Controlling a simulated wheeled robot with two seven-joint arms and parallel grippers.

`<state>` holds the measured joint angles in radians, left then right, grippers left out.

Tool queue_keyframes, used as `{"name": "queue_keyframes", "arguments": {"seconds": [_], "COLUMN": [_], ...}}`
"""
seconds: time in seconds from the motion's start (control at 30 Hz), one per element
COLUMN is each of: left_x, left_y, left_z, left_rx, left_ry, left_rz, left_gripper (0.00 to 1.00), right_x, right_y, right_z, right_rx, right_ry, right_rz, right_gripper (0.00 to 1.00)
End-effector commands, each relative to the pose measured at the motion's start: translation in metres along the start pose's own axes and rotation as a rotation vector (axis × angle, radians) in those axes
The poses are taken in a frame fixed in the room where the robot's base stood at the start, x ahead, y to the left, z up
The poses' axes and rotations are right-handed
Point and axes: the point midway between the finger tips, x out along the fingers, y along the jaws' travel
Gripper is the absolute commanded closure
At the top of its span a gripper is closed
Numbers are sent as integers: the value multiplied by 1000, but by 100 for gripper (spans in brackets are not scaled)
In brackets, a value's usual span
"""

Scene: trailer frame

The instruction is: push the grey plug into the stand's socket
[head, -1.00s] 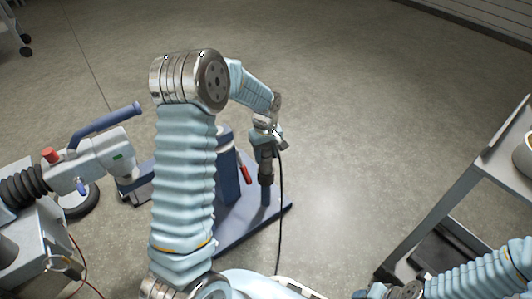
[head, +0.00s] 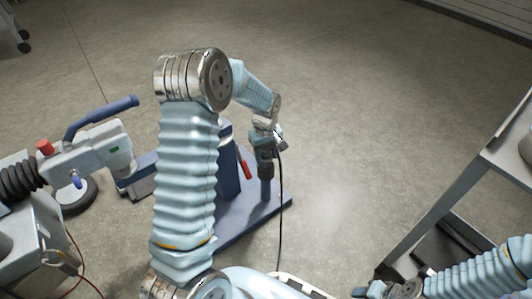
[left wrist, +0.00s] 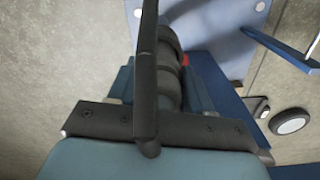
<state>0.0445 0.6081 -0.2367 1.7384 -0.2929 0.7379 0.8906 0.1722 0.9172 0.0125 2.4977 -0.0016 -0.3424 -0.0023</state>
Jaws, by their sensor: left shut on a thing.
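The dark grey plug (head: 266,168) is held upright by my left gripper (head: 266,148), with a black cable hanging from it toward the front. The plug's lower end meets the top of a blue post (head: 266,189) on the stand (head: 245,226); the socket mouth is hidden, so I cannot tell how deep the plug sits. In the left wrist view, the ribbed plug (left wrist: 169,72) projects beyond my shut left gripper (left wrist: 150,122), and the cable (left wrist: 147,60) crosses in front of it.
A red-handled part (head: 246,169) and a thicker blue column (head: 228,172) stand close left of the plug. A trailer coupling with a blue handle (head: 100,118) is at left. A grey shelf frame (head: 440,208) is at right. The floor behind is clear.

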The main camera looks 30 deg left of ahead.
Motion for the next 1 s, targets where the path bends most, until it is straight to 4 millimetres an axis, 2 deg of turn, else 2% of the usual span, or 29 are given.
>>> {"name": "queue_keyframes", "arguments": {"seconds": [0.33, 0.37, 0.53, 0.87, 1.0], "left_x": [11, 10, 10, 9, -11], "left_y": [0, 0, 0, 0, 1], "left_z": [0, 0, 0, 0, 0], "left_rx": [1, 1, 1, 0, 1], "left_ry": [1, 1, 0, 0, 3], "left_rz": [1, 1, 1, 0, 3], "left_gripper": [87, 47, 21, 20, 20], "right_x": [7, 6, 6, 6, 0], "right_y": [3, 2, 2, 2, 0], "right_z": [0, 0, 0, -2, -2], "right_rx": [0, 0, 0, 2, 1], "right_ry": [0, 0, 0, 9, 7], "right_rz": [0, 0, 0, 0, 0], "right_gripper": [57, 57, 57, 57, 57]}}
